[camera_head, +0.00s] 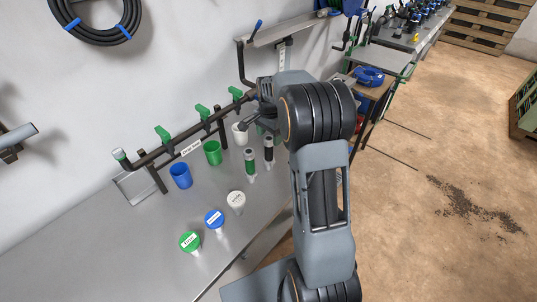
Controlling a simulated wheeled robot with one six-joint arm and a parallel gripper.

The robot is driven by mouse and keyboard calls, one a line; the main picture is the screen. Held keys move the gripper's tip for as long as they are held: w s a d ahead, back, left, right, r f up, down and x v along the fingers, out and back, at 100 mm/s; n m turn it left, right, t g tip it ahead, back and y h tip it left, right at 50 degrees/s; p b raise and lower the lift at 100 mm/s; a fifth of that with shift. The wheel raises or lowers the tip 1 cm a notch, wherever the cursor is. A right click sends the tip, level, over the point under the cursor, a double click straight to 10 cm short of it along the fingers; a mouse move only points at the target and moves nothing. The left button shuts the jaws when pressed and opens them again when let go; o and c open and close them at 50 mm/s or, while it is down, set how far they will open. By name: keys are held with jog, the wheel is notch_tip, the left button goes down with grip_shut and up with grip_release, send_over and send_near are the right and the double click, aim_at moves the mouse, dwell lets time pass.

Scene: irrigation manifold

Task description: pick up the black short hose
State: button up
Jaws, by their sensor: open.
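Two short upright cylinders stand on the grey metal bench, each with a pale lower end. One has a green band (250,165). The other is darker, with a black band (268,153), and looks like the black short hose, though it is small in view. My gripper (248,125) is at the end of my arm, above and slightly left of these cylinders, near the pipe. It is open, with nothing seen in it. My arm hides part of the bench to the right.
Blue (180,176), green (212,153) and white (240,134) cups stand along the bench (130,250). Labelled green (190,241), blue (214,219) and white (236,201) lidded items stand in front. A pipe manifold with green valves (163,135) runs behind. A coiled black hose (97,38) hangs above.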

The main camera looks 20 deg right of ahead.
aim_at(269, 146)
jog(key=shift+s+a+f+p, duration=0.15)
jog(key=shift+f+p, duration=0.3)
jog(key=shift+f, duration=2.25)
jog(key=shift+c, duration=0.4)
jog(key=c, duration=0.9)
